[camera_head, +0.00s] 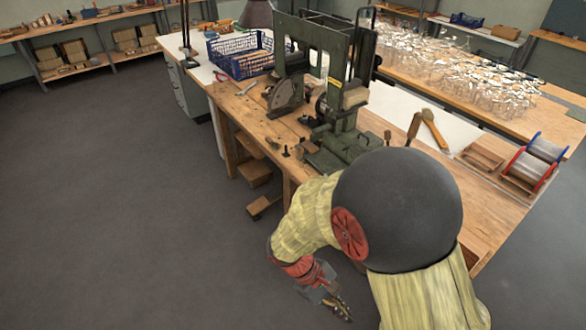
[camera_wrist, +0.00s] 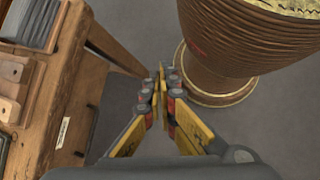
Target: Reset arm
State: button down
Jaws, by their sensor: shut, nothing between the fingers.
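My gripper (camera_head: 338,306) hangs low over the grey floor in front of the workbench, at the bottom of the head view. In the wrist view my gripper (camera_wrist: 165,82) has its yellow and grey fingers together, with nothing seen between them. The green tufting machine (camera_head: 335,90) stands upright on the wooden workbench (camera_head: 262,125), well apart from my gripper. My arm covers the front part of the bench in the head view.
A blue crate (camera_head: 238,62) stands at the bench's far left. Wire spools (camera_head: 532,165) and a brush (camera_head: 433,128) lie at the right. In the wrist view a wooden bench leg (camera_wrist: 115,50) is left of my gripper. Open floor (camera_head: 120,200) lies left.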

jog(key=s+d+r+m+t+y, duration=0.1)
jog(key=d+r+m+t+y, duration=0.1)
jog(key=r, duration=0.7)
jog(key=s+d+r+m+t+y, duration=0.1)
jog(key=d+r+m+t+y, duration=0.1)
jog(key=r, duration=0.7)
jog(key=d+r+m+t+y, duration=0.1)
jog(key=r+m+t+y, duration=0.2)
jog(key=r, duration=0.6)
jog(key=m+t, duration=0.1)
jog(key=m, duration=0.1)
jog(key=shift+s+d+r+m+t, duration=0.25)
jog(key=shift+s+d+m+t, duration=0.05)
jog(key=shift+s+d+m, duration=0.1)
